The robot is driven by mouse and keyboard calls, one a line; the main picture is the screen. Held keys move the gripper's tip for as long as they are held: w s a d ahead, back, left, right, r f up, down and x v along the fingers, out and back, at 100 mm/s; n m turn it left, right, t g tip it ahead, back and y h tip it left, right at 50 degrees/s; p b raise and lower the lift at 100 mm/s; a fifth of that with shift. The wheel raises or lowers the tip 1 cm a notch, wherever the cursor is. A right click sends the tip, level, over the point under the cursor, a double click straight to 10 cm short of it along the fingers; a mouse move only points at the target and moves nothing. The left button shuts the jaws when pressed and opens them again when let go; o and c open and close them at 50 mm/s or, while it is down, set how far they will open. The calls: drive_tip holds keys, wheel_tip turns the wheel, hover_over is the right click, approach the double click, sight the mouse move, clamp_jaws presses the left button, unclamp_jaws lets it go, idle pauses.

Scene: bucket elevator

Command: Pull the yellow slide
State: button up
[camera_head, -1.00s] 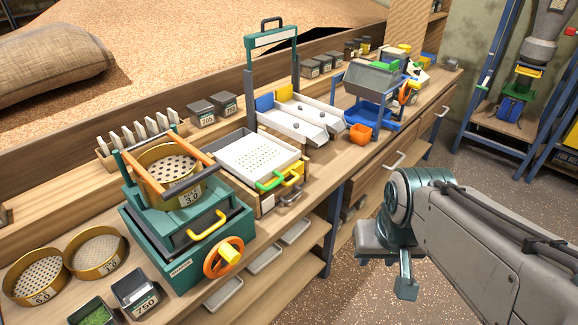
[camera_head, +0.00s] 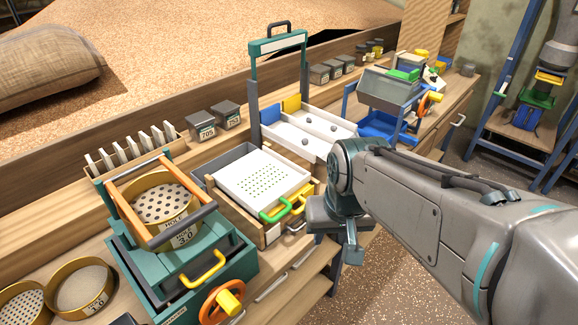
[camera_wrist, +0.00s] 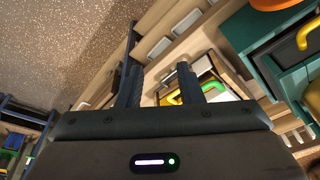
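A yellow handle (camera_head: 301,197) sits beside a green handle (camera_head: 275,210) on the front of a wooden sieve box (camera_head: 240,215) with a white perforated tray. It also shows small, partly hidden behind a finger, in the wrist view. Another yellow piece (camera_head: 549,77) sits above a green one under a hopper on the far right rack; I cannot tell which is the slide. My gripper (camera_wrist: 158,85) is open and empty. In the head view it hangs in front of the bench, right of the sieve box and apart from the handles.
A teal sieve shaker (camera_head: 185,270) with a yellow handle and an orange wheel stands left of the sieve box. A white two-channel tray (camera_head: 300,134) and a blue-framed machine (camera_head: 385,100) stand behind my arm. The floor (camera_head: 385,280) before the bench is free.

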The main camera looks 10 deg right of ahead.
drive_tip(key=w+r+m+g+y, duration=0.1)
drive_tip(key=w+r+m, duration=0.2)
drive_tip(key=w+m, duration=1)
drive_tip(key=w+f+n, duration=0.1)
drive_tip(key=w+f, duration=0.1)
drive_tip(key=f, duration=0.2)
drive_tip(key=w+f+n, duration=0.1)
drive_tip(key=w+f, duration=0.1)
drive_tip(key=f, duration=0.3)
drive_tip(key=w+f+n+b, duration=0.1)
drive_tip(key=w+f, duration=0.1)
drive_tip(key=f, duration=0.3)
drive_tip(key=shift+a+n, duration=0.3)
drive_tip(key=shift+n, duration=0.1)
clamp_jaws()
